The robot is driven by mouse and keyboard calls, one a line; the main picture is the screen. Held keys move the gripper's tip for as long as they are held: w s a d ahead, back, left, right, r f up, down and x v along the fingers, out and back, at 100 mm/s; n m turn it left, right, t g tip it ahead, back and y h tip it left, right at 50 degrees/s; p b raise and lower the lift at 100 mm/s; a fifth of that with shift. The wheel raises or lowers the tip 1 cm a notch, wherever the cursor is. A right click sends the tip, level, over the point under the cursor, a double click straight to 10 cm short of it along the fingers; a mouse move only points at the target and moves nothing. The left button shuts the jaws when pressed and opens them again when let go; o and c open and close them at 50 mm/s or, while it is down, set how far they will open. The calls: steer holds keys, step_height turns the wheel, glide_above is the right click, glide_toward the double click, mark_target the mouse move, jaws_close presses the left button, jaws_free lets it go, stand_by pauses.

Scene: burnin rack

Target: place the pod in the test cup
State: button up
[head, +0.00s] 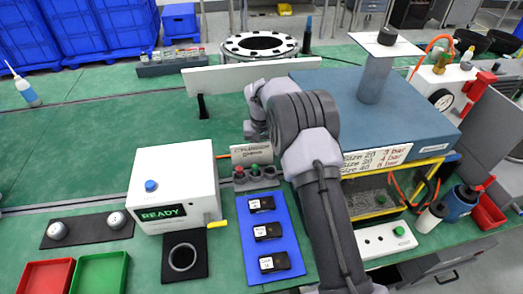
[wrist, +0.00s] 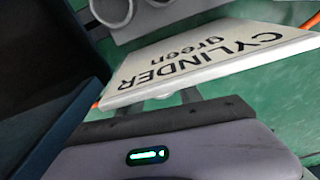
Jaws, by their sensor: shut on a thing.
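My gripper (wrist: 160,101) shows in the wrist view as a pale body with a green light, a dark rail and two grey fingers. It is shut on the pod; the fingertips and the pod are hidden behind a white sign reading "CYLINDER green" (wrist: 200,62). In the head view my arm hides the gripper, which is near the small sign (head: 258,152) behind the blue mat. A round ring, which looks like the test cup (head: 182,257), sits on a black pad in front of the white READY box (head: 175,187), apart from my gripper.
A blue mat (head: 246,222) with three black labelled modules lies right of the ring. A small holder with red and green tops (head: 255,176) stands behind it. Red (head: 45,276) and green (head: 99,272) trays are front left. A large blue-grey block (head: 420,125) stands right.

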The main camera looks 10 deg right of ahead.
steer(key=shift+f, duration=0.15)
steer(key=o, duration=1.3)
steer(key=shift+o, duration=0.2)
